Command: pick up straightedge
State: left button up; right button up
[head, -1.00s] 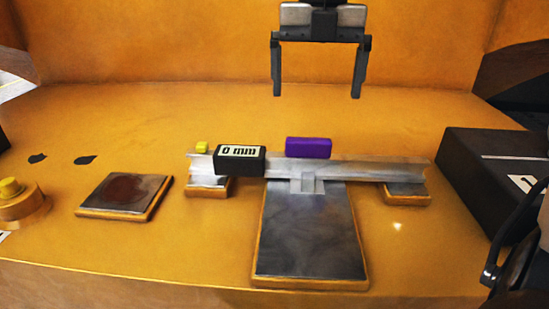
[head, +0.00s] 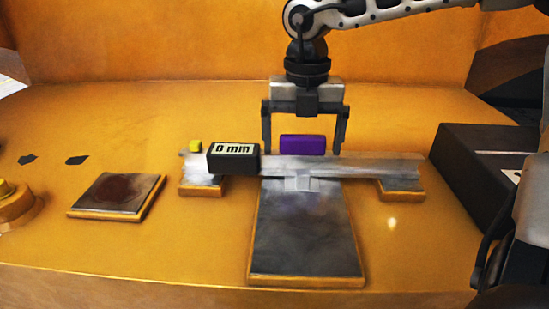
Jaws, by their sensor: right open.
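The straightedge (head: 375,166) is a long grey metal bar lying left to right across the middle of the casting. A purple block (head: 302,144) sits on its top, and a black box reading "0 mm" (head: 233,158) is at its left part. My right gripper (head: 302,150) is open, pointing down, with one finger to the left and one to the right of the purple block. Gaps show on both sides of the block. I cannot tell whether the fingertips are level with it in depth. My left gripper is out of view.
A grey-topped pad (head: 305,235) lies in front of the bar, with small pads under its left (head: 203,184) and right (head: 401,190) ends. A separate square pad (head: 117,194) lies at left. A black box (head: 470,175) stands at right.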

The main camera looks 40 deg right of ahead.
aim_at(303, 137)
jog(key=c, duration=1.5)
jog(key=shift+w+r, duration=0.1)
jog(key=shift+r, duration=0.05)
notch_tip(303, 137, up, 10)
jog(key=shift+f, duration=0.1)
